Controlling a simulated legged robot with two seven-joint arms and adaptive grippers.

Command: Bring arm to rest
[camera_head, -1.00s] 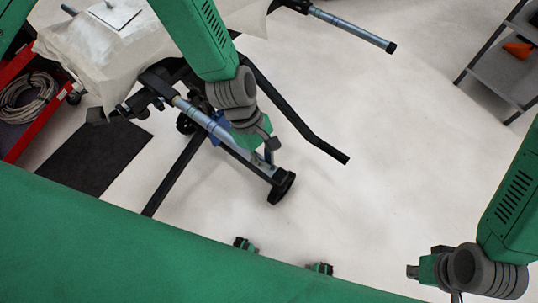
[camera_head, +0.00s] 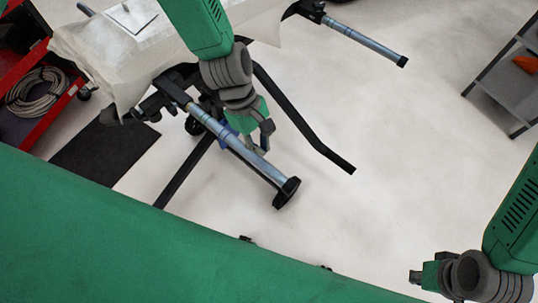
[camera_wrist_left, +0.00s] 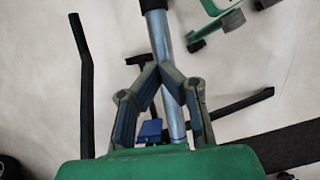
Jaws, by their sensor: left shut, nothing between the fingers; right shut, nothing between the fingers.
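My left arm comes down from the top of the head view. Its left gripper (camera_head: 263,144) hangs close to the silver-blue tube of a black-footed stand (camera_head: 235,145). In the left wrist view the two fingertips (camera_wrist_left: 158,70) meet over the tube (camera_wrist_left: 165,50), with nothing held. Whether they touch the tube cannot be told. My right gripper (camera_head: 415,277) is at the lower right of the head view, shut and empty over bare floor.
A pale covered panel (camera_head: 110,50) lies on the stand at upper left. A black bent bar (camera_head: 295,115) sticks out beside my left gripper. A red cart (camera_head: 55,115) with a coiled hose stands left, a grey shelf (camera_head: 500,85) right. The floor (camera_head: 390,150) between is clear.

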